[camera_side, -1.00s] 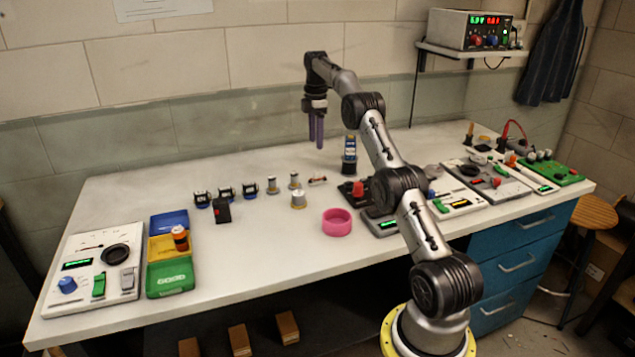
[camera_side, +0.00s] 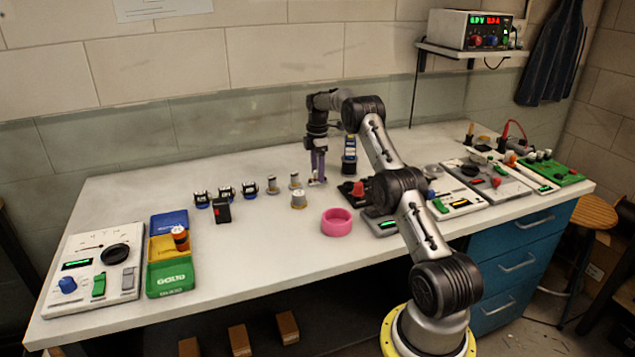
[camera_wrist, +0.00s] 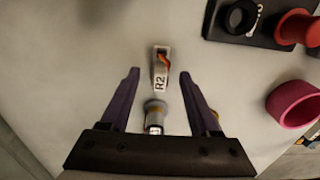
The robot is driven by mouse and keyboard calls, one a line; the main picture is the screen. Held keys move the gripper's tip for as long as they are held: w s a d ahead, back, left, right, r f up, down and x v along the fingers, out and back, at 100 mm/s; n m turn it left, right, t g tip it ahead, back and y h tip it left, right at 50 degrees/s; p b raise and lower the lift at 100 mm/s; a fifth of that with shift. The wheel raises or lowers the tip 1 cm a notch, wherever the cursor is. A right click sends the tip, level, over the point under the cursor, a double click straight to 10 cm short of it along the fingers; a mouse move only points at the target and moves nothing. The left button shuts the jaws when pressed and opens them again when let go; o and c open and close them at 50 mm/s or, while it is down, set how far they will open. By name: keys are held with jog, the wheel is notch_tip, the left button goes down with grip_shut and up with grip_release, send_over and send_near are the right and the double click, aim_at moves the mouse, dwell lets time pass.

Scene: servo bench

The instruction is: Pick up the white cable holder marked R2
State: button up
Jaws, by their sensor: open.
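The white cable holder marked R2 (camera_wrist: 160,72) lies on the bench, with an orange piece in its far end, in the wrist view. In the side view the R2 holder (camera_side: 314,183) is mostly hidden behind my fingers. My gripper (camera_wrist: 158,72) is open, with its two purple fingers on either side of the holder and a gap on each side. In the side view my gripper (camera_side: 318,180) points straight down, its tips low over the bench at the holder. Whether the tips touch the bench cannot be told.
A grey cylinder (camera_wrist: 155,112) stands close to the holder, between my fingers in the wrist view. Small motors (camera_side: 225,192) and cylinders (camera_side: 299,200) stand to the left. A pink ring (camera_side: 337,222) lies in front. A black stand with a red spool (camera_side: 357,189) is at right.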

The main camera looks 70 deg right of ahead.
jog(key=shift+f, duration=0.85)
grip_shut()
